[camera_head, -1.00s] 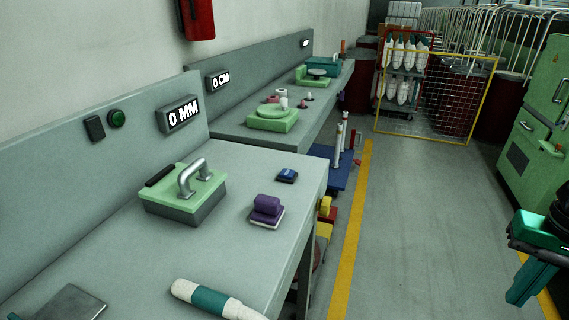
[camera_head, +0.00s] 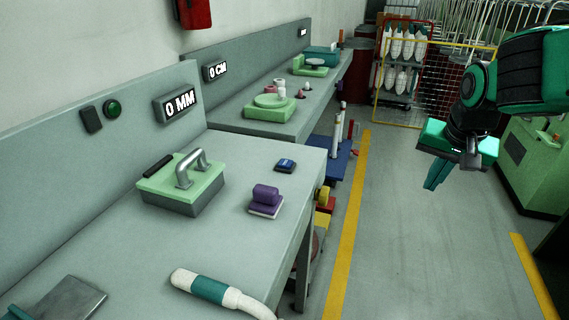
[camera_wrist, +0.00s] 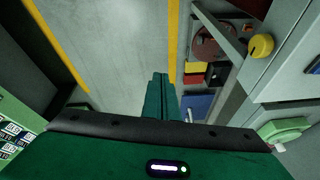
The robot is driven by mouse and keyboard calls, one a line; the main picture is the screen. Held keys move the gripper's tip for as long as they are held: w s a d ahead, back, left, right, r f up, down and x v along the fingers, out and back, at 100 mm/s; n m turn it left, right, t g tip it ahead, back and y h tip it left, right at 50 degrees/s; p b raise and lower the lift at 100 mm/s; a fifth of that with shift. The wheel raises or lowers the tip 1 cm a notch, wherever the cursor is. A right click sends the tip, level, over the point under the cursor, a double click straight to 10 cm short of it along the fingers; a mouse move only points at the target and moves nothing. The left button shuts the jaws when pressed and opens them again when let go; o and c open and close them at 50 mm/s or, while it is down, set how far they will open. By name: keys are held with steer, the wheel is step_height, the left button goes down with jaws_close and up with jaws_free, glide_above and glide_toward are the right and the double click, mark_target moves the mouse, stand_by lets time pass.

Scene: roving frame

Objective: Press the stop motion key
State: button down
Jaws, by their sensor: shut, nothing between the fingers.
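No key in view carries a readable stop motion label. On the near bench's back panel are a round green button (camera_head: 113,108) and a black rectangular switch (camera_head: 91,119). A yellow round knob (camera_head: 322,195) sits on the bench's right side; the wrist view shows it at upper right (camera_wrist: 262,46). A small blue device (camera_head: 286,165) and a purple block on a white base (camera_head: 265,200) lie on the bench top. My gripper (camera_head: 432,186) is shut and empty, above the aisle floor right of the bench; its fingers (camera_wrist: 160,78) point down the wrist view's middle.
The near bench (camera_head: 225,240) holds a green box with a handle (camera_head: 182,183) and a white-teal tool (camera_head: 215,290). A second bench (camera_head: 255,135) stands behind. A yellow wire frame (camera_head: 375,70) with a rack is at the back. The aisle floor (camera_head: 410,250) is clear.

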steer(key=w+a+r+t+y, duration=0.15)
steer(key=w+a+r, duration=0.25)
steer(key=w+a, duration=0.75)
step_height(320, 180, up, 4)
steer(key=t+y, duration=0.2)
steer(key=t, duration=0.1)
glide_above(287, 165)
steer(key=shift+w+r+n, duration=0.1)
steer(key=shift+n, duration=0.2)
step_height(287, 165, down, 8)
steer(key=shift+f, duration=0.4)
steer(key=shift+f, duration=0.1)
stand_by(0.5)
steer(key=shift+f, duration=0.3)
